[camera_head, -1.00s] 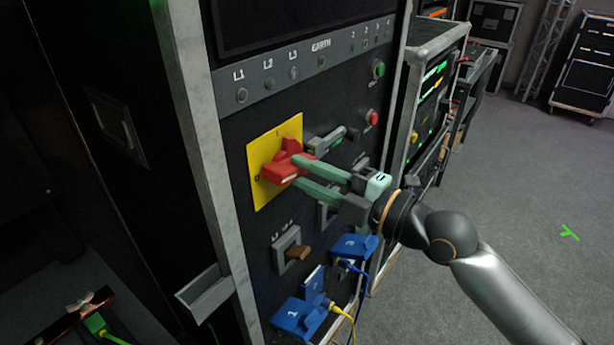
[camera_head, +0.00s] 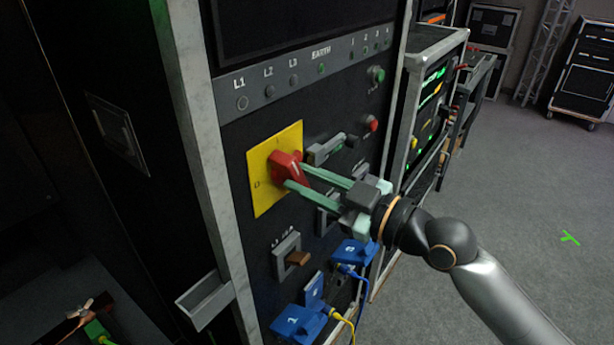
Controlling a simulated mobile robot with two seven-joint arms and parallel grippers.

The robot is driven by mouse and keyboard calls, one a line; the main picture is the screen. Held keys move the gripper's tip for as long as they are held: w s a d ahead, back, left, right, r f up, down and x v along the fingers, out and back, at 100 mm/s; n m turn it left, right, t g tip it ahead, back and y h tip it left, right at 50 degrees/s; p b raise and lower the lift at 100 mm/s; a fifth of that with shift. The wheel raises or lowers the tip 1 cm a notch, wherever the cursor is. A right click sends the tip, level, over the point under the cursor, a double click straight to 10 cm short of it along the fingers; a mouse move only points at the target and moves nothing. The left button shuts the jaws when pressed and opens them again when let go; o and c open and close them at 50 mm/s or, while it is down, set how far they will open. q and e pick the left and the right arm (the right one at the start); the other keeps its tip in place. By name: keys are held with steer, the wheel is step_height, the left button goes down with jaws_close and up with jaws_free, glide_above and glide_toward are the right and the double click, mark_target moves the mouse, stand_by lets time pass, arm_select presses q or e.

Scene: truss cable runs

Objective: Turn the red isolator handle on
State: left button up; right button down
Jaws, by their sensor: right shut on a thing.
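The red isolator handle (camera_head: 284,164) sits on a yellow plate (camera_head: 263,165) on the dark panel. The plate has a 0 at its left and a faint mark at its top. The handle is slanted, its upper end toward the top mark and its lower end down to the right. My right gripper (camera_head: 296,175) reaches in from the right with its pale green fingers on either side of the handle, shut on it. The fingertips partly hide the handle. My left gripper is out of view.
Above are lamps L1 (camera_head: 242,103), L2 and L3, looking unlit, and a green button (camera_head: 376,75). A red button (camera_head: 371,124) is to the right. Below are a brown-handled switch (camera_head: 298,258) and blue connectors (camera_head: 297,320) with cables. Grey floor (camera_head: 540,200) lies open at right.

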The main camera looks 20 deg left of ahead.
steer(key=m+p, duration=0.1)
steer(key=m, duration=0.3)
steer(key=shift+m, duration=0.3)
stand_by(0.3)
steer(key=c, duration=0.7)
jaws_free()
steer(key=shift+b+v, duration=1.6)
steer(key=shift+v, duration=4.65)
